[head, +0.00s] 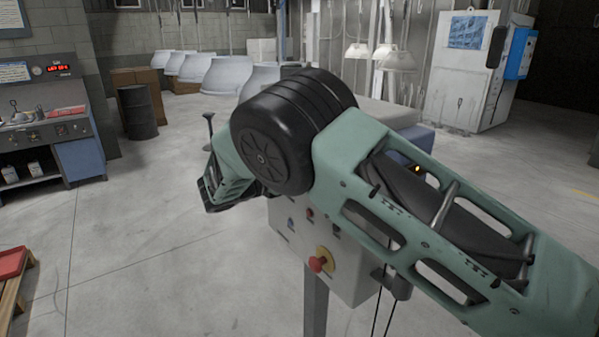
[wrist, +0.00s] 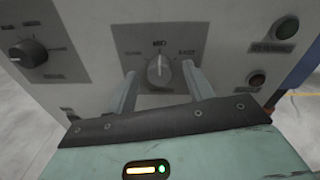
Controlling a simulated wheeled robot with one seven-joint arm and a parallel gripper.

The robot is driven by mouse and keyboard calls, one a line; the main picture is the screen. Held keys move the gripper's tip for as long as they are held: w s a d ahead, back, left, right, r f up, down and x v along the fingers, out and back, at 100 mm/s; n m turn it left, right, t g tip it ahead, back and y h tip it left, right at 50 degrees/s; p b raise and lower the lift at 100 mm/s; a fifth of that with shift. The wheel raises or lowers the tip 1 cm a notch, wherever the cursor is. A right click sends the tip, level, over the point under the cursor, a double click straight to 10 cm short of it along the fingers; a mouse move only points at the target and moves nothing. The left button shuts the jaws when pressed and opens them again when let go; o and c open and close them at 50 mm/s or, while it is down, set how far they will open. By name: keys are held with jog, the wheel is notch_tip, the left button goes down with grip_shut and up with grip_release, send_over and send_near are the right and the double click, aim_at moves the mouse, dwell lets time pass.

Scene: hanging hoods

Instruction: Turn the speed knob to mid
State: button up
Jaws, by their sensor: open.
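The speed knob (wrist: 158,70) is a small round grey dial on a dark square plate (wrist: 135,52) of the control box. In the wrist view its light pointer mark appears to point up, towards the label "MID" above it; the labels on either side are blurred. My gripper (wrist: 159,68) is open, with one finger to the left and one to the right of the knob. A gap shows on both sides, and I cannot tell whether either finger touches the plate. In the head view the control box (head: 345,280) stands on a post, partly hidden by my arm.
A second, black knob (wrist: 27,53) is at the left of the panel. Dark buttons (wrist: 286,27) are at the right. A red mushroom button (head: 318,264) sits low on the box. Open floor lies to the left; a black drum (head: 137,111) stands farther back.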

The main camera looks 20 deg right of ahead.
jog(key=b+v, duration=0.6)
jog(key=v, duration=1.1)
jog(key=shift+s+d, duration=0.1)
jog(key=s+d+f+m+g+y+b, duration=0.2)
jog(key=s+d+f+m+g+y, duration=0.2)
jog(key=s+d+f+y, duration=0.4)
jog(key=s+d+f+m+g+y+b, duration=0.1)
jog(key=s+m+y, duration=0.3)
jog(key=s, duration=1)
jog(key=s+d+f+m+y+b, duration=0.1)
jog(key=s+f+m+y, duration=0.3)
jog(key=s+m, duration=0.4)
jog(key=s, duration=0.6)
jog(key=shift+s+m+g+y+b, duration=0.2)
jog(key=shift+m+g+y+b, duration=0.1)
jog(key=shift+g+y+b, duration=0.1)
